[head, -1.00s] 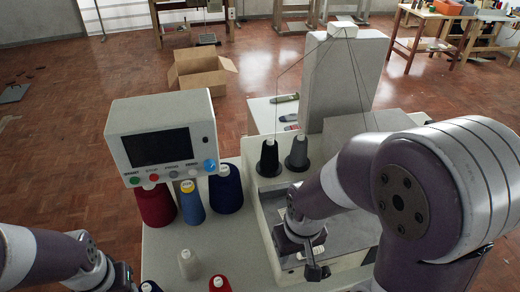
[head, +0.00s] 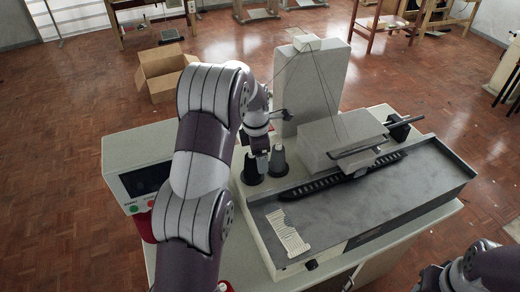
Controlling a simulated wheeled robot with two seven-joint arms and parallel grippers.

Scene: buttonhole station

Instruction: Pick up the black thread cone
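The black thread cone (head: 249,176) stands upright on the machine's left end, partly hidden by my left gripper. My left gripper (head: 262,165) points down at the top of this cone, overlapping it in the picture. I cannot tell whether its fingers touch the cone or how far apart they are.
The buttonhole machine (head: 370,200) fills the middle and right, with a tall grey housing (head: 318,85) behind the cones. Thin threads run from its top. A control panel (head: 143,175) stands at left, partly behind my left arm. A cardboard box (head: 163,70) lies on the floor.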

